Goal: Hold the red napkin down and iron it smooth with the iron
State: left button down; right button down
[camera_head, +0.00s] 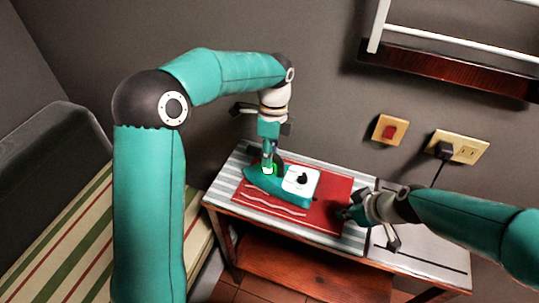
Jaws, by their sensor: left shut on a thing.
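The red napkin (320,217) lies flat on the striped top of a narrow table, with white wavy lines on its left part. The teal iron (262,182), with a white panel, rests on the napkin's middle. My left gripper (268,167) comes down from above and is shut on the iron, near its upper left side. My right gripper (348,212) is low at the napkin's right edge, seeming to touch it. Its fingers are dark and small, so I cannot tell whether they are open or shut. The iron and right gripper hide parts of the napkin.
The striped table top (222,191) has bare room at its left end. A wall outlet with a plugged black cord (438,173) and a red switch (389,131) are behind. A white rack (455,42) hangs above right. A striped bench (75,235) stands at left.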

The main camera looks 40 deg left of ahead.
pick_arm(q)
jog(key=shift+s+d+f+b, duration=0.1)
jog(key=shift+s+f+b, duration=0.05)
jog(key=shift+f+b, duration=0.3)
dwell(1.0)
jog(key=shift+f+b, duration=0.5)
jog(key=shift+f, duration=0.1)
dwell(2.0)
jog(key=shift+r, duration=0.15)
dwell(1.0)
jog(key=shift+s+r, duration=0.1)
jog(key=shift+r, duration=0.1)
jog(key=s+a+r, duration=0.1)
jog(key=s+r, duration=0.3)
jog(key=s, duration=0.1)
jog(key=shift+a+r, duration=0.2)
jog(key=shift+r, duration=0.1)
dwell(0.6)
jog(key=shift+s+r, duration=0.1)
dwell(0.4)
jog(key=shift+f, duration=1.9)
